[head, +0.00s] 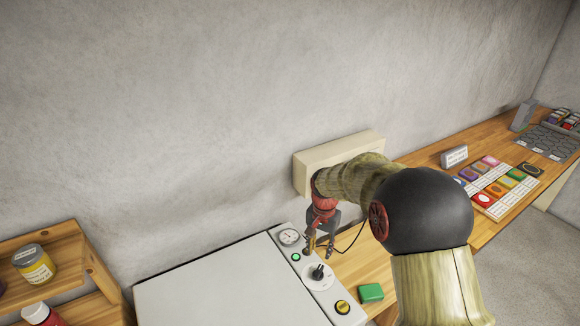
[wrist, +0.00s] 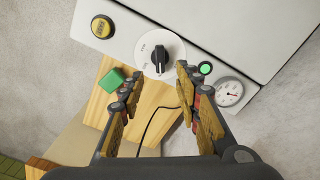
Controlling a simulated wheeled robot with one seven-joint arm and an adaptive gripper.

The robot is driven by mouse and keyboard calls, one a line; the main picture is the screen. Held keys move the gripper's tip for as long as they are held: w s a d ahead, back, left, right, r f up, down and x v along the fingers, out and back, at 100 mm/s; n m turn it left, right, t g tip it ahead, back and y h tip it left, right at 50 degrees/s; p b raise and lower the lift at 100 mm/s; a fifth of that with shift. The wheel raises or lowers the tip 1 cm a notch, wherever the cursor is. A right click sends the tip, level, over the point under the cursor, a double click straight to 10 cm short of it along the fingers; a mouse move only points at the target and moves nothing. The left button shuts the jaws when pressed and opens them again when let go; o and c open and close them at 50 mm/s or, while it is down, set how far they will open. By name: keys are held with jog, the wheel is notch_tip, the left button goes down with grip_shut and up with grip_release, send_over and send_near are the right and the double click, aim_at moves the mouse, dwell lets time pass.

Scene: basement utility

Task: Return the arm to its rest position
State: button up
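My gripper (head: 321,245) hangs at the end of my arm above the right edge of a white machine's control panel. In the wrist view my gripper (wrist: 158,105) has its two fingers well apart with nothing between them. A black rotary knob (wrist: 160,57) on a white dial lies beyond the fingertips and also shows in the head view (head: 318,272). My arm reaches forward, bent at a large black joint, and hides part of the wooden bench behind it.
The white machine (head: 215,285) has a gauge (head: 289,237), a green light (head: 296,257) and a yellow button (head: 342,307). A green block (head: 371,292) lies on the bench beside it. A beige wall box (head: 340,152) is close behind my arm. Wooden shelves (head: 60,240) stand left.

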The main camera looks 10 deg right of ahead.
jog(key=s+r+n+t+b, duration=0.1)
jog(key=s+r+n+t, duration=0.1)
jog(key=s+r, duration=0.4)
jog(key=s+r+n+t+b, duration=0.1)
jog(key=s+r+n, duration=0.2)
jog(key=s+r, duration=0.4)
jog(key=s+r+n+t+b, duration=0.1)
jog(key=s+r, duration=0.5)
jog(key=s, duration=1.1)
jog(key=shift+r+n+t, duration=0.4)
jog(key=shift+n+t, duration=0.3)
jog(key=shift+t, duration=0.1)
jog(key=shift+d, duration=0.1)
